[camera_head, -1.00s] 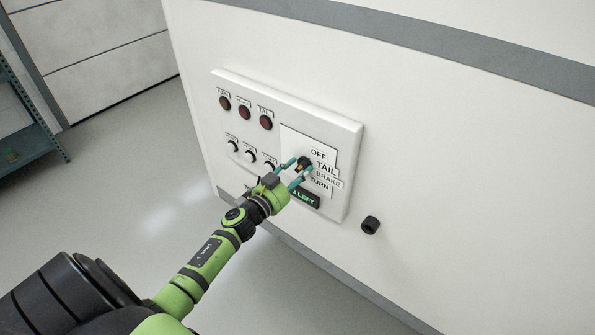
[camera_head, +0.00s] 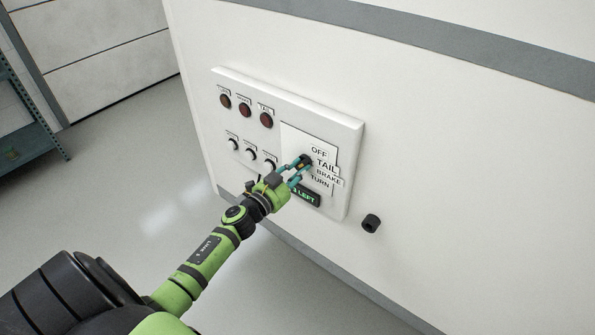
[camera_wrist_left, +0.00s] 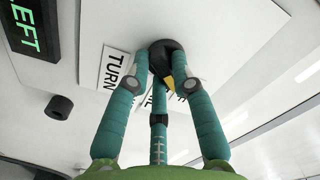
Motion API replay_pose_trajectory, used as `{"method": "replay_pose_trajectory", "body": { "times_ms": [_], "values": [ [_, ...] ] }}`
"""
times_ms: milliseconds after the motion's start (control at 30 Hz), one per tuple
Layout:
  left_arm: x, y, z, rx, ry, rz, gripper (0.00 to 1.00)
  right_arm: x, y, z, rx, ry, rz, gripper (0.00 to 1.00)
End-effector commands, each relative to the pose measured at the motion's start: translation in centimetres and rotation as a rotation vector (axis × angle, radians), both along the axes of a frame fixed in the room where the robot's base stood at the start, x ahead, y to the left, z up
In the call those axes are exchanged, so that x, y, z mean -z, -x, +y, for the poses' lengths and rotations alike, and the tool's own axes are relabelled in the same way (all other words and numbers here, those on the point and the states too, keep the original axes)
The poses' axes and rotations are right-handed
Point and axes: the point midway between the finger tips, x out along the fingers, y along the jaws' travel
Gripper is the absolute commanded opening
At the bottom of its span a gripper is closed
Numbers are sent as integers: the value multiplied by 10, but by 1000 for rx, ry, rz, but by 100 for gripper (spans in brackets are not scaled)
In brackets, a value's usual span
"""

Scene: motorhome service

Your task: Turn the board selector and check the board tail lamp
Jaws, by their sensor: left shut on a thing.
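The board selector is a dark round knob (camera_head: 305,161) with a yellow-orange pointer, beside the stacked labels OFF, TAIL, BRAKE and TURN. My left gripper (camera_head: 303,167) is shut on it, partly hiding it. In the left wrist view the fingers meet the knob (camera_wrist_left: 166,56) from both sides, and its yellow pointer aims away from the TURN label. I cannot tell exactly which label it marks. Three round lamps sit at the panel's upper left: one brownish (camera_head: 225,101), one dark red (camera_head: 244,110) and one dark red (camera_head: 266,120). None looks brightly lit. Their labels are tiny.
A green-lit display (camera_head: 306,197) ending in LEFT lies under the selector. A black knob (camera_head: 371,224) sticks out of the white wall right of the panel. A shelf (camera_head: 27,130) stands far left.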

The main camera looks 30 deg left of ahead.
Motion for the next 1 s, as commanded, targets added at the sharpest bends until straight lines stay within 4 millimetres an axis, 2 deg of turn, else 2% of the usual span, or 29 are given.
{"method": "replay_pose_trajectory", "body": {
  "times_ms": [500, 1000],
  "values": [
    [1, 0, 2, 1, -392, -32, 0, 14, 0, 0, 1, 0, -1, 40],
    [0, 0, 3, -1, -543, -44, 0, 18, 0, 0, 1, 0, -1, 40]
  ]
}}
